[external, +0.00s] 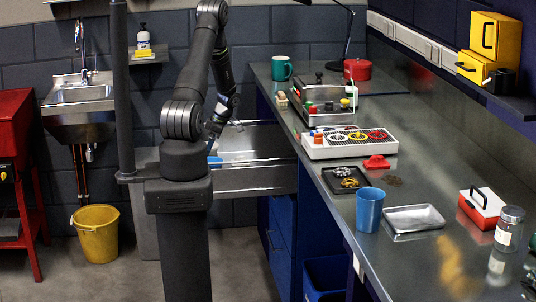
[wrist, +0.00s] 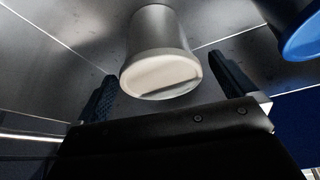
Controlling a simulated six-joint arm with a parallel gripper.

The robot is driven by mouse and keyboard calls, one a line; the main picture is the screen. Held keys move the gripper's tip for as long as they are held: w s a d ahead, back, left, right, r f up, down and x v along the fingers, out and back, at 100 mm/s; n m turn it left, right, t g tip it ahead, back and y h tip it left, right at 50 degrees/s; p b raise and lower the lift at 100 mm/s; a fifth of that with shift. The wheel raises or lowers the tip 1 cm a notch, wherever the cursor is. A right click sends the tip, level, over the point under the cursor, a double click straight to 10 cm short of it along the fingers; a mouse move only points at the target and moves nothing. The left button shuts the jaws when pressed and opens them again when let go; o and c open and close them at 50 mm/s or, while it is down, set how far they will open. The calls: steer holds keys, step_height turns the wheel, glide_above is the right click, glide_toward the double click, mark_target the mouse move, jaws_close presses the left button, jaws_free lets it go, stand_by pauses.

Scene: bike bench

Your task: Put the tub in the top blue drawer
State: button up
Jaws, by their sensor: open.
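A pale tub (wrist: 158,55) with a cream round end shows in the wrist view, in front of my gripper (wrist: 170,85). Grey metal surfaces lie behind it. The two dark fingers are apart, one on each side of the tub's near end; I cannot tell whether they touch it. In the external view the top drawer (external: 255,182) is pulled out from the blue cabinet (external: 283,222), with a bare metal inside. My gripper (external: 214,126) points down over the drawer's left part. The tub cannot be made out clearly there.
A blue rounded thing (wrist: 303,35) is at the wrist view's right edge. The bench top right of the drawer holds a blue cup (external: 369,210), a metal tray (external: 413,218), a dark tray (external: 345,180) and a white rack (external: 349,142). A yellow bucket (external: 97,235) stands on the floor.

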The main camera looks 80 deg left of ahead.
steer(key=v, duration=0.9)
steer(key=shift+r, duration=0.3)
steer(key=shift+f, duration=0.1)
steer(key=x, duration=1.2)
steer(key=shift+w+f, duration=0.1)
steer(key=shift+f, duration=0.05)
step_height(320, 180, up, 2)
steer(key=shift+r, duration=0.65)
